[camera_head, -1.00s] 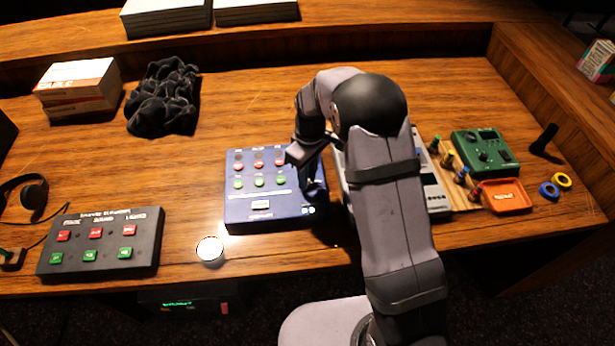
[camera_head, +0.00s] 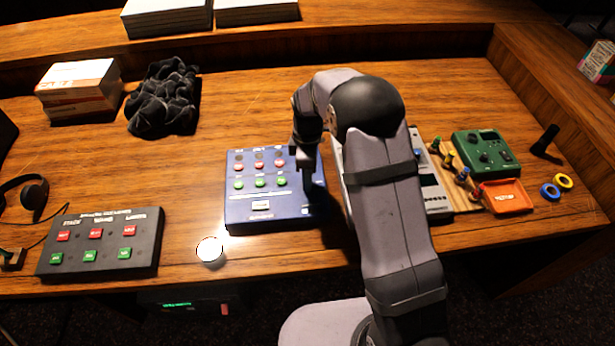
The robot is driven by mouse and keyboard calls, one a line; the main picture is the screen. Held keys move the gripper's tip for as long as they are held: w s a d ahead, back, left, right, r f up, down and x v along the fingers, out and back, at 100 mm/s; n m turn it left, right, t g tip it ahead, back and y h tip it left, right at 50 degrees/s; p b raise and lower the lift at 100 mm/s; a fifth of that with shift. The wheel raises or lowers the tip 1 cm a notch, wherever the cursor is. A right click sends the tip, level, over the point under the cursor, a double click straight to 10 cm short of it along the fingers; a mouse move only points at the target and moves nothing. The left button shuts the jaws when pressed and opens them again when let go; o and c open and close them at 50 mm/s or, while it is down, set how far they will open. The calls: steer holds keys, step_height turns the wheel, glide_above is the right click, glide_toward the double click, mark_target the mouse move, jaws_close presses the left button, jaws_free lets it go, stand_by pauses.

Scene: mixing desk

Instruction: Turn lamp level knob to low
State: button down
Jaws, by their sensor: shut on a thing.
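The blue control box (camera_head: 243,211) lies on the desk in front of my arm, with red and green buttons in rows and a small pale display near its front. My gripper (camera_head: 308,194) points down over the right side of this box, at its face. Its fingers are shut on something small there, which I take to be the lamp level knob. The knob itself is hidden by the fingers, so its setting cannot be seen. The lettering on the box is too small to read.
A black button box (camera_head: 105,240) stands at the left, with a bright round disc (camera_head: 210,250) between it and the blue box. A grey device (camera_head: 436,190) is partly behind my arm. A green box (camera_head: 485,152) and an orange tray (camera_head: 505,196) stand at the right.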

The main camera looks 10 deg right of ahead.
stand_by(0.3)
steer(key=c, duration=1.6)
jaws_free()
steer(key=shift+r, duration=0.15)
steer(key=shift+w+r+b, duration=0.15)
steer(key=shift+r+b, duration=0.85)
steer(key=shift+r, duration=2.55)
steer(key=s+d+m, duration=0.2)
steer(key=s+m, duration=0.3)
steer(key=s, duration=0.3)
steer(key=s+d+f+m, duration=0.1)
steer(key=s+d+m, duration=0.2)
steer(key=s+m, duration=0.2)
steer(key=s+d+m, duration=0.3)
steer(key=s+m, duration=0.2)
steer(key=s, duration=0.6)
steer(key=shift+f+m+t, duration=0.2)
steer(key=shift+m+t, duration=0.1)
steer(key=shift+m, duration=0.1)
